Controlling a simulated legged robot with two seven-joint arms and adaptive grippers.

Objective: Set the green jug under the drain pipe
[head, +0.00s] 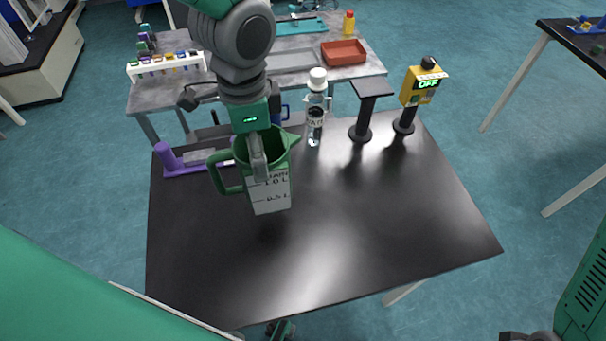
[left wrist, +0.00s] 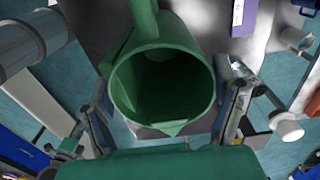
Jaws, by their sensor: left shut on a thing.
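The green jug (head: 228,178), with a white scale on its front, hangs from my left gripper (head: 262,160) over the black table (head: 340,240). It looks slightly tilted, and whether its base touches the table is unclear. Its handle points left in the head view. In the left wrist view, the open mouth of the jug (left wrist: 163,85) faces the camera, and the fingers of my left gripper (left wrist: 165,110) lie on both sides of it. The jug looks empty, though its inside is dark. I cannot pick out a drain pipe. My right gripper cannot be made out.
A clear white-capped bottle (head: 316,110) stands just right of the jug. Behind it are a black flat-topped stand (head: 371,90) and a yellow box reading OFF (head: 423,84) on a post. A purple holder (head: 180,163) lies at left. The table's front and right are clear.

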